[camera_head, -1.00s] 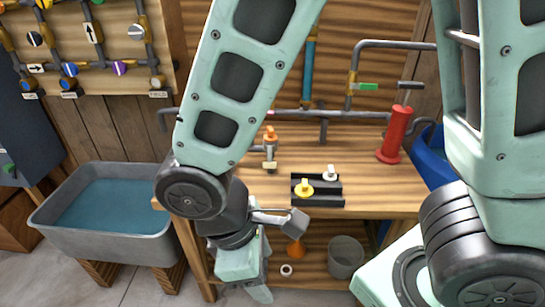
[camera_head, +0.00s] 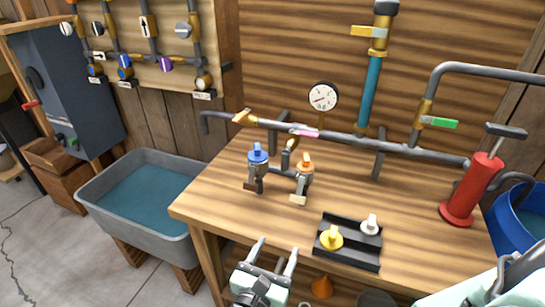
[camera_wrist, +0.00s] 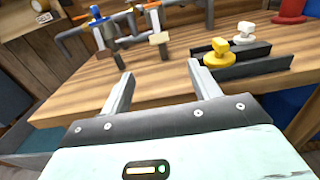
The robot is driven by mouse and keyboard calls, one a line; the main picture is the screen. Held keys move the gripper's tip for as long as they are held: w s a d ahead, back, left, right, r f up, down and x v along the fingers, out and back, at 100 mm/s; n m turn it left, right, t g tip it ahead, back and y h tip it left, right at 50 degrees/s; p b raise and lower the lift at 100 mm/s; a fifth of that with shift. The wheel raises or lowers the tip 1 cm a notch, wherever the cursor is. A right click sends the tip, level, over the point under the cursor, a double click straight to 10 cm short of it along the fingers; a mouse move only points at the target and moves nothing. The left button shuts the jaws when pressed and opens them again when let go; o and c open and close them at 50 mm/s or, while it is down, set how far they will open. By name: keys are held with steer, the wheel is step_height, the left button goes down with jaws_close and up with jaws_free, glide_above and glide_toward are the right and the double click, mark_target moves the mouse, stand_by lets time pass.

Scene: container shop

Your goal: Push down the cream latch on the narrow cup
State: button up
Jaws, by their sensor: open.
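I cannot tell for sure which cup is narrower. My gripper (camera_head: 275,250) is open and empty at the bench's front edge, its fingers pointing toward the cups. In the wrist view the cream latch lies ahead, between and beyond the fingertips (camera_wrist: 160,72).
A black rack (camera_head: 347,256) with a yellow plug (camera_head: 331,237) and a white plug (camera_head: 371,225) stands right of my gripper. A grey pipe (camera_head: 350,140) runs behind the cups. A red pump (camera_head: 472,190) stands at right, a water tub (camera_head: 105,205) at left. Bench front is bare left of the rack.

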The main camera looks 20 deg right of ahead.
mark_target(297, 202)
steer(key=p+x, duration=0.4)
steer(key=x, duration=1.3)
steer(key=shift+w+d, duration=0.1)
steer(key=shift+w, duration=0.05)
steer(key=c, duration=1)
steer(key=shift+f, duration=0.15)
